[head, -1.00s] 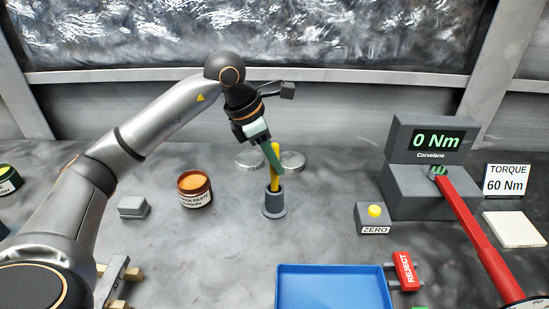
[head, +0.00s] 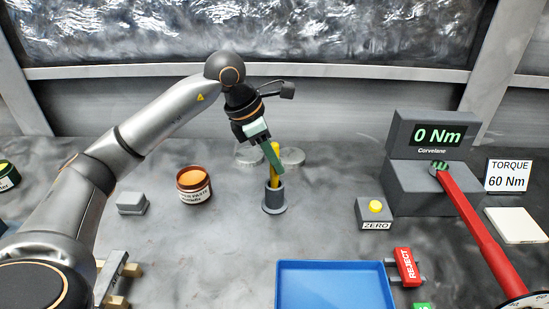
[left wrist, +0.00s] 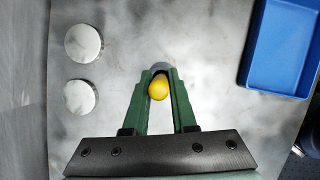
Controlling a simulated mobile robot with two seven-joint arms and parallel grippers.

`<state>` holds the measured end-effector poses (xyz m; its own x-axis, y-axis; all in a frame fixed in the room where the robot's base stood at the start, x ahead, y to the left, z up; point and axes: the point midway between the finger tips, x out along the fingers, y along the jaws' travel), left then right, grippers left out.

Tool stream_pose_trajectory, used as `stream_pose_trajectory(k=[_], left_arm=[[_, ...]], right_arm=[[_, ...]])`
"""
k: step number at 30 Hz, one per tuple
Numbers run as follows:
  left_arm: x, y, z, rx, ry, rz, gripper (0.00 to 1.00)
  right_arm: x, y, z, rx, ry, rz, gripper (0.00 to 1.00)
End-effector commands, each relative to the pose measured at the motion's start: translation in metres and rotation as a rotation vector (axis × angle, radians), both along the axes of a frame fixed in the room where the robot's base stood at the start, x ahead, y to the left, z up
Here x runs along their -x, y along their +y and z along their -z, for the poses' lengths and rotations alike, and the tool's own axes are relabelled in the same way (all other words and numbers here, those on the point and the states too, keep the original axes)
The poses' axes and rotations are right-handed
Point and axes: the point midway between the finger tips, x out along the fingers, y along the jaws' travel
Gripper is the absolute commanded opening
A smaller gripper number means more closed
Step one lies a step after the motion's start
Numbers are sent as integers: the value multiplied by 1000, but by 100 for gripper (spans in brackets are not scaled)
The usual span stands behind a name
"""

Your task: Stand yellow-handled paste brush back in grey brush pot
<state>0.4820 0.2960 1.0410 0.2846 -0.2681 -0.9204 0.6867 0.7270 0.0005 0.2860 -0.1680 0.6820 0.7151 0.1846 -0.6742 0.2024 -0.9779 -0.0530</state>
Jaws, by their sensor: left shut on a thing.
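The yellow-handled paste brush (head: 275,171) stands upright with its lower end inside the grey brush pot (head: 274,198). My left gripper (head: 276,165) reaches down to it from the upper left, its green fingers closed around the handle. In the left wrist view the rounded yellow handle end (left wrist: 158,88) sits between the two green fingertips (left wrist: 160,92). The pot's grey rim (left wrist: 160,67) shows just beyond the handle there. The brush's bristle end is hidden in the pot. My right gripper is not in view.
An open paste jar (head: 193,186) stands left of the pot. Two silver discs (head: 292,157) lie behind it. A blue tray (head: 335,288) is in front, and the grey ZERO button box (head: 375,212) and torque tester (head: 430,180) are to the right.

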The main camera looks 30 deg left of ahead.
Motion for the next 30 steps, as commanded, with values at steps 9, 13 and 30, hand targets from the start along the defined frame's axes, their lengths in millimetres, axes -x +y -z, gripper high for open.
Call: stream_pose_trajectory(k=[9, 13, 30], left_arm=[[0, 0, 0, 0, 0, 0, 58], [0, 0, 0, 0, 0, 0, 60], [20, 19, -68, 0, -5, -2, 60]], right_arm=[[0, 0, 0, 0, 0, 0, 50], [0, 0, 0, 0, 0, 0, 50], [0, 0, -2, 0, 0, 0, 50]])
